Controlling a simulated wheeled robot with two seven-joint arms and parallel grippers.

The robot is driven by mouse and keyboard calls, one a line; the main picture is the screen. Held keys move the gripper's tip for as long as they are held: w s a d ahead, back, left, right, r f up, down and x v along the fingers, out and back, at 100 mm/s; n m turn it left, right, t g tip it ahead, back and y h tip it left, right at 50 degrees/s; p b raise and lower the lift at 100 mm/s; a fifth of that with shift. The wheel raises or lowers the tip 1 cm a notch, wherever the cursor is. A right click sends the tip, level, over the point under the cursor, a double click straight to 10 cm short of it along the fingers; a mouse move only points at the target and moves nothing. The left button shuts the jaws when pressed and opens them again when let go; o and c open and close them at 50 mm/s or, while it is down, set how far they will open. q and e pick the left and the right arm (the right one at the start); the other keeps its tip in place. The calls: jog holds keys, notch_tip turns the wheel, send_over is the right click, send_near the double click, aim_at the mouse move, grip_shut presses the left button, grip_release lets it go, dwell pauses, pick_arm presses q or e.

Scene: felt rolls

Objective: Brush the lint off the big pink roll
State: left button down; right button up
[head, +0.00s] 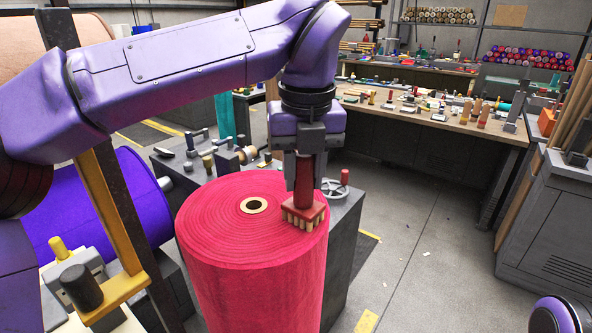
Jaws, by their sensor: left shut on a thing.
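The big pink roll (250,265) stands upright in the front middle, with a pale core ring (254,205) in its flat top. My left gripper (305,180) is above the right part of that top, shut on the red handle of a brush (304,212). The brush points down, its tan bristles at the roll's top face near the right rim; whether they touch cannot be told. I cannot make out lint on the roll. My right gripper is out of view.
A purple roll (95,210) lies at left behind a yellow and dark post. A grey bench (340,225) with a handwheel (334,188) stands close behind the pink roll. A cluttered workbench (430,115) is at the back. Floor at right is mostly clear, with small scraps.

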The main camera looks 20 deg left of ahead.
pick_arm(q)
jog(key=shift+w+d+r+p, duration=0.1)
jog(key=shift+w+d+p, duration=0.2)
jog(key=shift+w, duration=0.4)
jog(key=shift+f, duration=0.2)
jog(key=shift+s+a+b, duration=0.25)
jog(key=shift+s+b, duration=0.45)
jog(key=shift+s+a, duration=0.15)
jog(key=shift+s, duration=0.1)
jog(key=shift+s+a+b, duration=0.25)
jog(key=shift+s+b, duration=0.2)
jog(key=shift+s, duration=0.2)
jog(key=shift+s+a+b, duration=0.2)
jog(key=shift+s, duration=0.3)
jog(key=shift+s+a+b, duration=0.15)
jog(key=shift+s+b, duration=0.05)
jog(key=shift+s, duration=0.3)
jog(key=shift+r, duration=0.1)
